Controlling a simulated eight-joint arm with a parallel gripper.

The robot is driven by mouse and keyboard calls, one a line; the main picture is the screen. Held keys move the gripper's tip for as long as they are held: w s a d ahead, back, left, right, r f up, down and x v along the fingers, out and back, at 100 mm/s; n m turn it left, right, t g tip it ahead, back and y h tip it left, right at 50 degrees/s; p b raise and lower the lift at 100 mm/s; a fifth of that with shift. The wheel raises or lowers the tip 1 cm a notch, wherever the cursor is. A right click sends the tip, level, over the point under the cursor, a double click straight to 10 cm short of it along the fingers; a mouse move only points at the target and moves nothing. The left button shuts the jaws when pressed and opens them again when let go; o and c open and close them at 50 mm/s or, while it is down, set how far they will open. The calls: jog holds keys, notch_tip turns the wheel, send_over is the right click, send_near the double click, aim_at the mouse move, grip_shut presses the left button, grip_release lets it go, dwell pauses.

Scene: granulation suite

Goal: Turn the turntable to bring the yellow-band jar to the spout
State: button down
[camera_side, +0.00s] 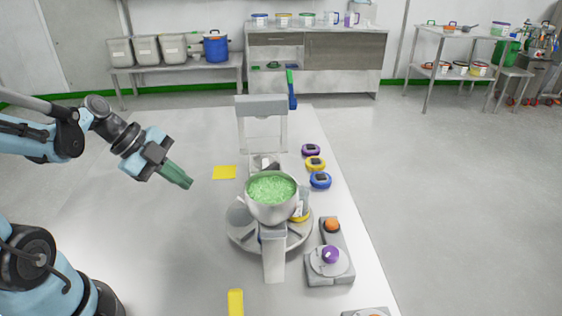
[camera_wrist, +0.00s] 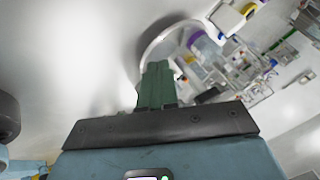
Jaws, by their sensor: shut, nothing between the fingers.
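The turntable (camera_side: 240,235) is a round grey disc on the white table in the side view, largely hidden under a metal pot of green granules (camera_side: 271,190). A jar with a yellow band (camera_side: 299,215) shows partly at the disc's right, behind the pot's edge. I cannot make out the spout. My gripper (camera_side: 183,180) has green fingers, shut and empty, in the air left of the turntable and apart from it. In the wrist view the shut fingers (camera_wrist: 157,72) point toward a round pale rim (camera_wrist: 150,45), with a purple-banded item (camera_wrist: 194,40) beyond.
A grey post (camera_side: 273,258) stands at the turntable's front. A pale frame (camera_side: 262,105) stands behind it. Purple, yellow and blue round items (camera_side: 320,180) line the right. A grey device (camera_side: 330,268) carries orange and purple pieces. A yellow block (camera_side: 235,302) lies in front. The table's left is mostly clear.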

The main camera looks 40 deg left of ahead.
aim_at(240, 195)
jog(key=x, duration=0.9)
jog(key=shift+w, duration=0.1)
jog(key=shift+w+f, duration=0.15)
jog(key=shift+w, duration=1.95)
jog(key=shift+w+a+m+g+h, duration=0.15)
jog(key=shift+w+m+g+h, duration=0.2)
jog(key=shift+w+m, duration=0.4)
jog(key=shift+w+m+g+h, duration=0.25)
jog(key=shift+w+m, duration=0.1)
jog(key=shift+m, duration=0.2)
jog(key=shift+w+m+g+h, duration=0.5)
jog(key=shift+w+m+g, duration=0.4)
jog(key=shift+w+m, duration=0.65)
jog(key=shift+w+d, duration=0.2)
jog(key=shift+w, duration=0.4)
jog(key=shift+w+d, duration=0.2)
jog(key=shift+w, duration=0.4)
jog(key=shift+w+d, duration=0.1)
